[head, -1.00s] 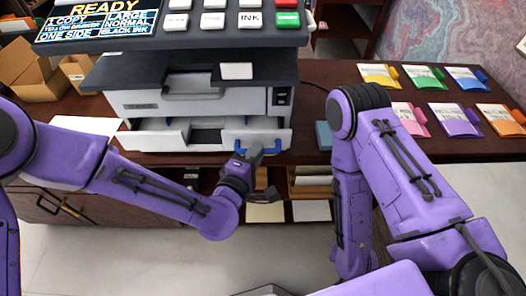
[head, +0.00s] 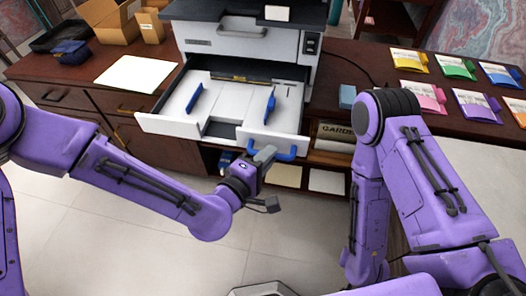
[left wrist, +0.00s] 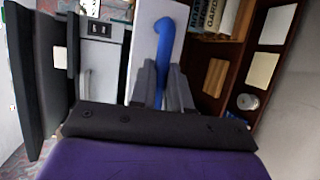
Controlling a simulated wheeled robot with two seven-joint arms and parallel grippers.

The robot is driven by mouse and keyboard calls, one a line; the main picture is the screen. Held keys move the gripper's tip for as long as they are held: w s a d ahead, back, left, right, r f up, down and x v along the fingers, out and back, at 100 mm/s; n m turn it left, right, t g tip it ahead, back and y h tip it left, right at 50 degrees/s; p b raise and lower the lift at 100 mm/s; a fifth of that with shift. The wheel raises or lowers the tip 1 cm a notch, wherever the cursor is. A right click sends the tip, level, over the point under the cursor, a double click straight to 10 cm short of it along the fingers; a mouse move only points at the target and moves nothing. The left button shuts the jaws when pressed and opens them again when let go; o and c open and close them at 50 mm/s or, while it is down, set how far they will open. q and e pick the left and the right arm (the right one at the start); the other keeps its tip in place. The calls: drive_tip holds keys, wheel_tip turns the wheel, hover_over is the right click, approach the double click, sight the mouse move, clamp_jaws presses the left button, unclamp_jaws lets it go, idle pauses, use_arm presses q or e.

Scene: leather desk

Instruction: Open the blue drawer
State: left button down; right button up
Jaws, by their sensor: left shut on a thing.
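The printer's drawer (head: 165,126) is a white tray with blue guides inside and a blue handle (head: 287,152) on its front. It stands pulled well out of the grey printer (head: 240,42), and its inside shows empty. My left gripper (head: 267,155) is shut on the blue handle at the drawer's front. In the left wrist view the blue handle (left wrist: 164,40) runs down between my left gripper's fingers (left wrist: 160,85). My right arm shows at the right in the head view, but its gripper is not in view.
Coloured packets (head: 455,66) lie on the desk at the right, and a small blue block (head: 347,97) lies beside the printer. A white sheet (head: 137,74) and cardboard boxes (head: 104,20) are at the left. Shelves with books (head: 335,137) are under the desk. The floor in front is clear.

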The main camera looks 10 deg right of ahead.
use_arm(q)
drive_tip(key=shift+s, duration=0.15)
drive_tip(key=c, duration=1.1)
unclamp_jaws()
drive_tip(key=shift+a, duration=0.1)
